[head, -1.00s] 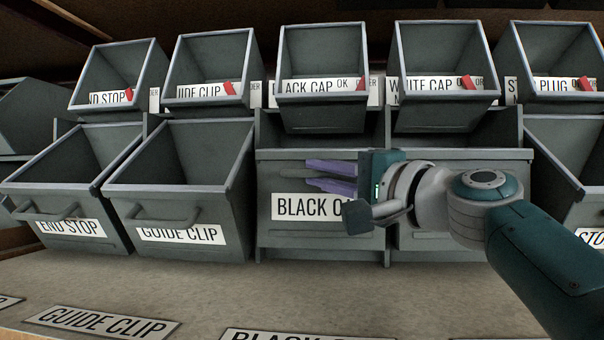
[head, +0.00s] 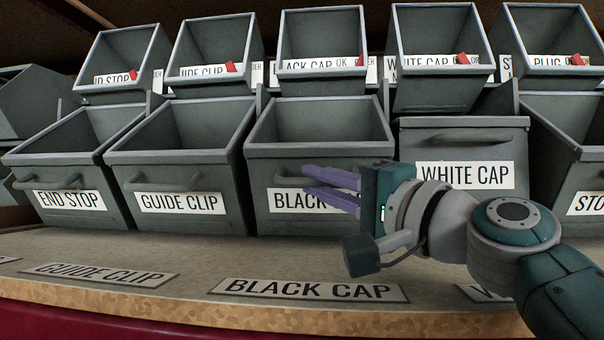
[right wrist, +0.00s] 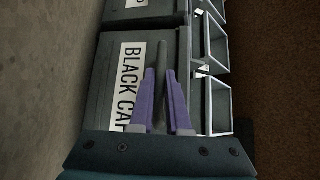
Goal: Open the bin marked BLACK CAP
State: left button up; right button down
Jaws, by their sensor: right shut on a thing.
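The BLACK CAP bin (head: 300,225) is in the middle of the lower row in the head view. It is tipped out, and its open top and inside show; I see no parts in the visible inside. Its label also shows in the right wrist view (right wrist: 130,85). My right gripper (head: 306,182) is at the front of this bin, with its purple fingers shut on the bar handle (right wrist: 162,55). The fingers and hand cover part of the label and the right of the front in the head view. My left gripper is not in view.
The GUIDE CLIP bin (head: 180,222) and END STOP bin (head: 75,220) on the left are tipped open. The WHITE CAP bin (head: 460,154) on the right stands upright, close behind my right arm. A row of open bins is above. The shelf ledge (head: 200,255) in front is clear.

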jog(key=c, duration=0.9)
grip_release()
jog(key=shift+w, duration=0.1)
jog(key=shift+d, duration=0.1)
jog(key=shift+s+d+p, duration=0.25)
jog(key=shift+s+p, duration=0.05)
jog(key=shift+s, duration=0.05)
jog(key=p+v, duration=0.1)
jog(key=v, duration=0.8)
jog(key=shift+f, duration=0.1)
